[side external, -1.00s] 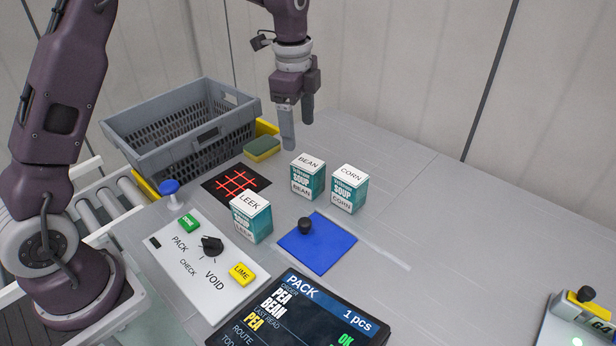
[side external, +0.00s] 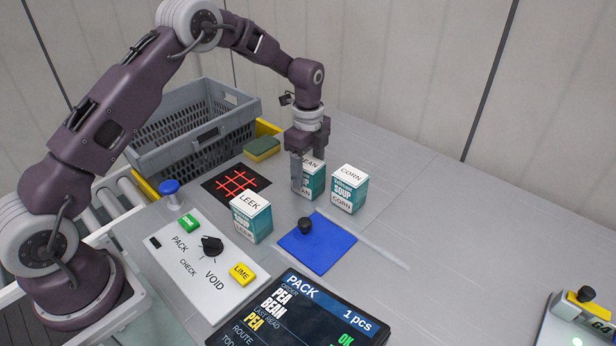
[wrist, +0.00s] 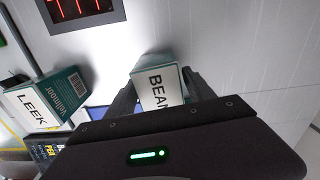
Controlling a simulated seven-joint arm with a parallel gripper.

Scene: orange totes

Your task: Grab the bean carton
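The bean carton (side external: 313,185) is a white-topped teal box standing upright on the grey table, partly hidden by my gripper. In the wrist view the bean carton (wrist: 158,88) lies between my two fingers. My gripper (side external: 305,168) points down over it, with one finger in front of the carton in the side view and the other mostly hidden. The fingers of my gripper (wrist: 160,95) are spread, one on each side of the carton. Whether they touch its sides is hard to see.
The corn carton (side external: 348,189) stands close on the right, the leek carton (side external: 251,217) at front left. A blue mat (side external: 325,250) with a black knob lies in front. A grey crate (side external: 190,150) and a sponge (side external: 262,149) are behind left.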

